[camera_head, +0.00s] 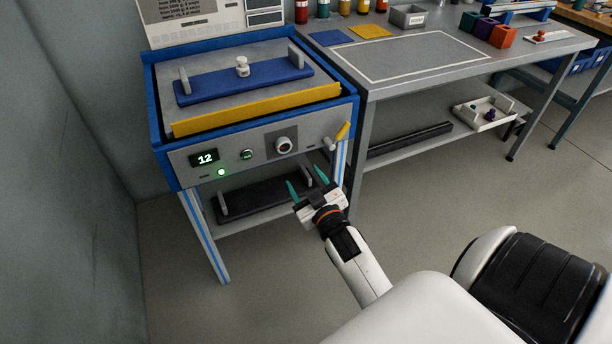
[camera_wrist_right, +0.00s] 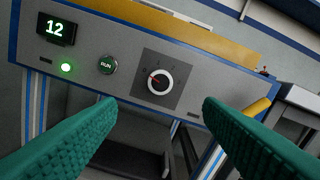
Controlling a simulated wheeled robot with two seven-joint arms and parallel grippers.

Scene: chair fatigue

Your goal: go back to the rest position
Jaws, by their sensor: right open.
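My right gripper (camera_head: 308,184) is open and empty, with green fingers, in front of the test machine's control panel (camera_head: 232,158). In the right wrist view my gripper's fingers (camera_wrist_right: 160,125) stand wide apart below the panel, with the dial (camera_wrist_right: 158,80) showing between and above them. The dial (camera_head: 284,146) also shows in the head view, clear of the fingers. My left gripper is in neither view.
The machine (camera_head: 154,110) carries a blue bar (camera_head: 240,84) and a yellow strip (camera_head: 255,110) on top. A yellow-handled lever (camera_head: 342,131) sticks out at the panel's right end. A grey workbench (camera_head: 440,77) stands to the right. A wall is at the left. The floor (camera_head: 450,200) before the bench is open.

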